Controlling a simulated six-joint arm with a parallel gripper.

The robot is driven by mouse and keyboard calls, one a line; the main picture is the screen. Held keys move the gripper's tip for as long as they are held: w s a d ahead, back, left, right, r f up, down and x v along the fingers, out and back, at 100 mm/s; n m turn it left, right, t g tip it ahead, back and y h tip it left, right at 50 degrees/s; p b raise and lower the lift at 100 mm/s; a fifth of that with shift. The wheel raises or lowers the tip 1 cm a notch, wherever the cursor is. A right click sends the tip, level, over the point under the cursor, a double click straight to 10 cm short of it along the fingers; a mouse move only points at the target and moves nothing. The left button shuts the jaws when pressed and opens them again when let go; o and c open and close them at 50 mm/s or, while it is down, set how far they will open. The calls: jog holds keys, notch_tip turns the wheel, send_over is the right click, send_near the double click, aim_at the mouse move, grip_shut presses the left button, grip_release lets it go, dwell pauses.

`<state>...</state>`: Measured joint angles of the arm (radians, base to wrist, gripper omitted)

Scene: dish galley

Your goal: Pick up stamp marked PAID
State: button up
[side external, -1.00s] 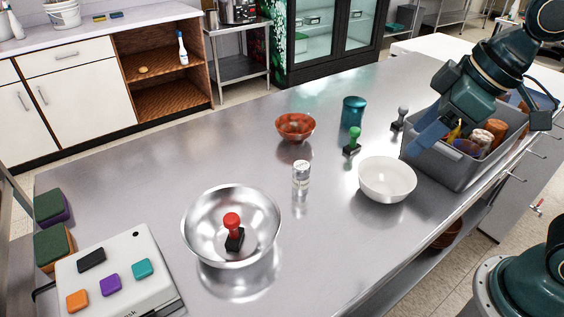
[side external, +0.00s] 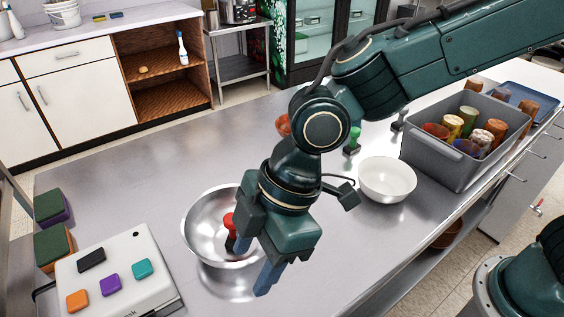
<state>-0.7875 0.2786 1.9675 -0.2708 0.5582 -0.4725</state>
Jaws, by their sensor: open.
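A stamp with a red handle and black base (side external: 229,228) stands inside the shiny metal bowl (side external: 199,215) at the left centre. A green-handled stamp (side external: 352,140) and a grey-handled stamp (side external: 399,122) stand on the counter farther back. No PAID marking can be read on any of them. My gripper (side external: 262,262) is open and empty, pointing down over the right side of the metal bowl, just right of the red stamp in the picture. It partly hides the bowl's right side and the stamp's edge.
A white bowl (side external: 387,181) stands right of my gripper. A grey bin (side external: 450,165) of several cups is at the right. A white box with coloured pads (side external: 130,250) lies at left, beside sponges (side external: 52,245).

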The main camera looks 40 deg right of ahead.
jog(key=shift+n, duration=0.5)
jog(key=shift+s+a+r+x, duration=0.1)
jog(key=shift+s+a+x, duration=0.2)
jog(key=shift+x, duration=1.5)
jog(key=shift+s+a+r+x, duration=0.1)
jog(key=shift+s+a+x, duration=0.2)
jog(key=shift+x, duration=1.5)
jog(key=shift+s+a+r+x, duration=0.15)
jog(key=shift+s+a+x, duration=0.15)
jog(key=shift+x, duration=1.55)
jog(key=shift+f, duration=0.1)
jog(key=shift+w+f, duration=0.1)
jog(key=shift+x, duration=2.55)
jog(key=shift+w+a, duration=0.1)
jog(key=shift+w, duration=0.05)
jog(key=c, duration=1.1)
